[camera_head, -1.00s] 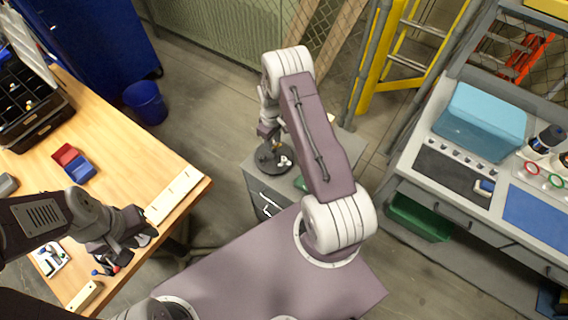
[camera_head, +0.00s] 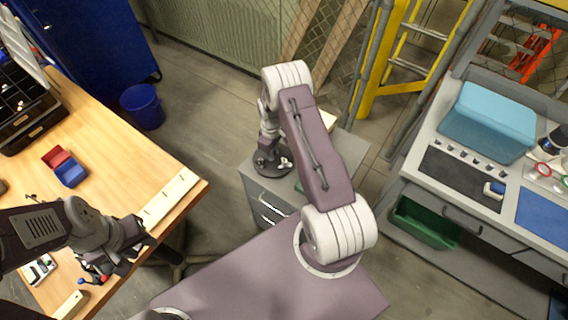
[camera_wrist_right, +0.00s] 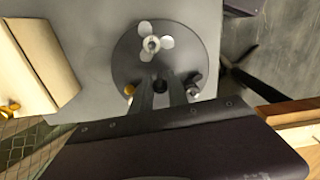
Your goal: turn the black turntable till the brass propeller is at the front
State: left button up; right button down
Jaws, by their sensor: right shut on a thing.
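The black turntable (camera_wrist_right: 185,60) is a round disc on top of a grey cabinet; it also shows in the head view (camera_head: 262,168). A pale three-bladed propeller (camera_wrist_right: 152,44) stands on it at the top in the right wrist view. A small brass-coloured part (camera_wrist_right: 129,90), perhaps the brass propeller, shows at the disc's lower left, left of the fingers. A grey metal part (camera_wrist_right: 194,90) is at the lower right. My right gripper (camera_wrist_right: 160,84) is shut on a dark knob (camera_wrist_right: 160,87) near the disc's edge. My left gripper (camera_head: 132,246) is over the wooden table; its fingers are unclear.
The grey cabinet (camera_head: 258,188) has a tan box (camera_wrist_right: 35,55) on its top beside the turntable. The wooden table (camera_head: 120,165) holds red and blue bins (camera_head: 66,168) and small tools. A grey workbench (camera_head: 410,185) stands at the right.

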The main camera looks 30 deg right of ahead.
jog(key=n, duration=0.2)
jog(key=shift+n, duration=0.3)
jog(key=n, duration=0.3)
jog(key=shift+n+b, duration=0.35)
jog(key=shift+n, duration=1.55)
jog(key=n, duration=0.2)
jog(key=shift+n, duration=0.7)
